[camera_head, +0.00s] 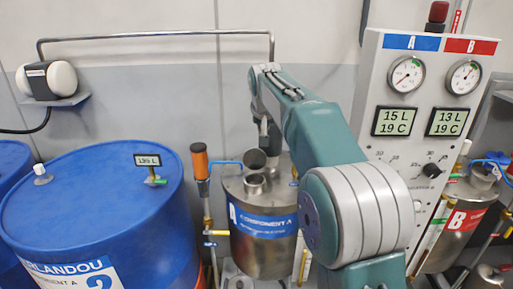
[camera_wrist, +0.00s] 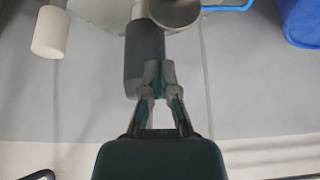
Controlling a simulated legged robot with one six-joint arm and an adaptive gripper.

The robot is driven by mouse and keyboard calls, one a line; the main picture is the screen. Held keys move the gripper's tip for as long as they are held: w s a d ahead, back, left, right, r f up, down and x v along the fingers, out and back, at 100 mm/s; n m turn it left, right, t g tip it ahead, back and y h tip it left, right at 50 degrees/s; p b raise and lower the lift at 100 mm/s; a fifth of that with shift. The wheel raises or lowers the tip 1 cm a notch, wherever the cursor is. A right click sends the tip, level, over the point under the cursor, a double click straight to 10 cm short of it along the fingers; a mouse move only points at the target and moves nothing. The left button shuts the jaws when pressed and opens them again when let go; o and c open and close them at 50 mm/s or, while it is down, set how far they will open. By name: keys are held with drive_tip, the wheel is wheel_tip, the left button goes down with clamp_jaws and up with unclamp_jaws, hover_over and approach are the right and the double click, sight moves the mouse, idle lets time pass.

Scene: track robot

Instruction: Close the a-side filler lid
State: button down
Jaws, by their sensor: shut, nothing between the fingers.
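The a-side tank (camera_head: 262,252) is a steel drum with a blue "Component A" label, in the middle of the head view. Its short filler neck (camera_head: 255,183) stands on top. The round dark filler lid (camera_head: 255,159) is tilted up behind the neck, so it is open. My gripper (camera_head: 268,147) is above the tank's back edge, close behind and right of the lid; its tips are hard to make out there. In the wrist view my gripper (camera_wrist: 157,68) has its fingers together and empty. A round grey disc, probably the lid (camera_wrist: 175,8), is cut by the top edge.
A blue drum (camera_head: 95,215) stands left, with an orange-topped pump (camera_head: 201,167) between it and the tank. The gauge panel (camera_head: 435,65) and the B tank (camera_head: 455,235) are right. A dark cylinder (camera_wrist: 144,55) lies just beyond my fingertips; contact cannot be told.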

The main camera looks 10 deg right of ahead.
hover_over(255, 157)
drive_tip(key=s, duration=0.1)
drive_tip(key=f, duration=0.2)
drive_tip(key=x, duration=0.8)
drive_tip(key=shift+w+d+f, duration=0.1)
drive_tip(key=shift+d+f, duration=0.05)
drive_tip(key=shift+d, duration=0.25)
drive_tip(key=shift+x, duration=0.8)
